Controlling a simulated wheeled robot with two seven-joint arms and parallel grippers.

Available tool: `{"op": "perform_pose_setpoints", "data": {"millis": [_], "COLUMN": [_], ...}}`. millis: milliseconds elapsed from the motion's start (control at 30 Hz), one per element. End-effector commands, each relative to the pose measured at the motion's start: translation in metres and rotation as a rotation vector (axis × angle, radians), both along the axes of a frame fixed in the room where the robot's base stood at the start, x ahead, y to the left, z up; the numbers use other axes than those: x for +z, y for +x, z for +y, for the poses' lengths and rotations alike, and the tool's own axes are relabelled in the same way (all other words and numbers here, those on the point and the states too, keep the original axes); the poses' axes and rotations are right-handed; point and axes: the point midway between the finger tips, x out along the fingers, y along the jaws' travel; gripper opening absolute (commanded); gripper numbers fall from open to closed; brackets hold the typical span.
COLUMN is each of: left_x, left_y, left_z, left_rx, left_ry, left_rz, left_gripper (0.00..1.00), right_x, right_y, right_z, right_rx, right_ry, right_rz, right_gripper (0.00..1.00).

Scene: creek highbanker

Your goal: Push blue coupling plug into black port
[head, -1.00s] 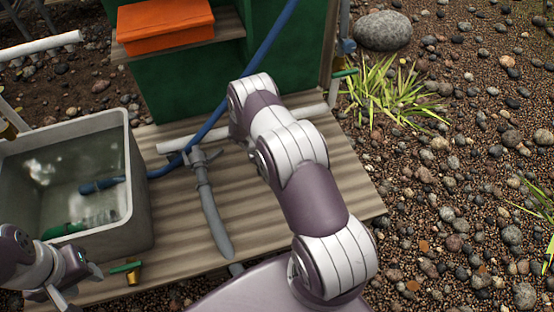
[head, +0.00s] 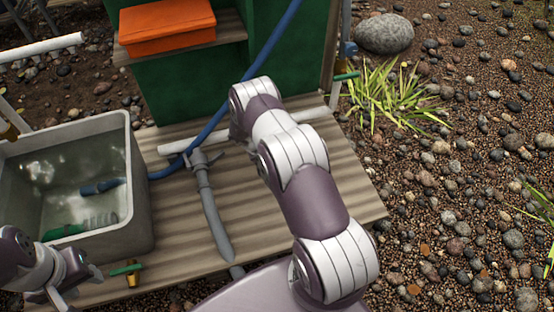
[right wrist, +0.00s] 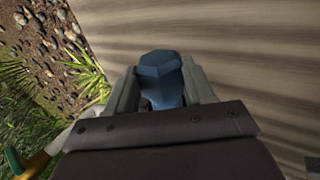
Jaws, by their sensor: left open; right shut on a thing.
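In the right wrist view, my right gripper (right wrist: 162,62) is shut on a blue faceted plug (right wrist: 160,84), which sits between its two grey fingers. In the head view my right arm covers this gripper and the plug. I cannot make out the black port in either view. My left gripper (head: 72,289) is open and empty at the lower left of the head view, in front of the grey basin.
The grey basin (head: 141,190) holds water, with a blue hose (head: 215,120) running to it. A grey valve pipe (head: 210,207) lies on the ribbed deck (head: 172,225). An orange box (head: 165,27) rests on a shelf by the green cabinet (head: 185,90). Gravel lies right.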

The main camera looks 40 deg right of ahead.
Motion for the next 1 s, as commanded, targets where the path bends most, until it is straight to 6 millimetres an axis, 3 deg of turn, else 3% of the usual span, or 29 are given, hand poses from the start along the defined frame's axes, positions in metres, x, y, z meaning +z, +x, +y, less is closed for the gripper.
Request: {"op": "perform_pose_setpoints", "data": {"millis": [1000], "left_x": [-0.005], "left_y": [0.0], "left_z": [0.0], "left_rx": [0.0], "left_ry": [0.0], "left_rz": [0.0], "left_gripper": [0.43], "right_x": [0.0], "right_y": [0.014], "right_z": [-0.005], "right_rx": [0.0], "right_ry": [-0.001], "right_rz": [0.0], "right_gripper": [0.04]}}
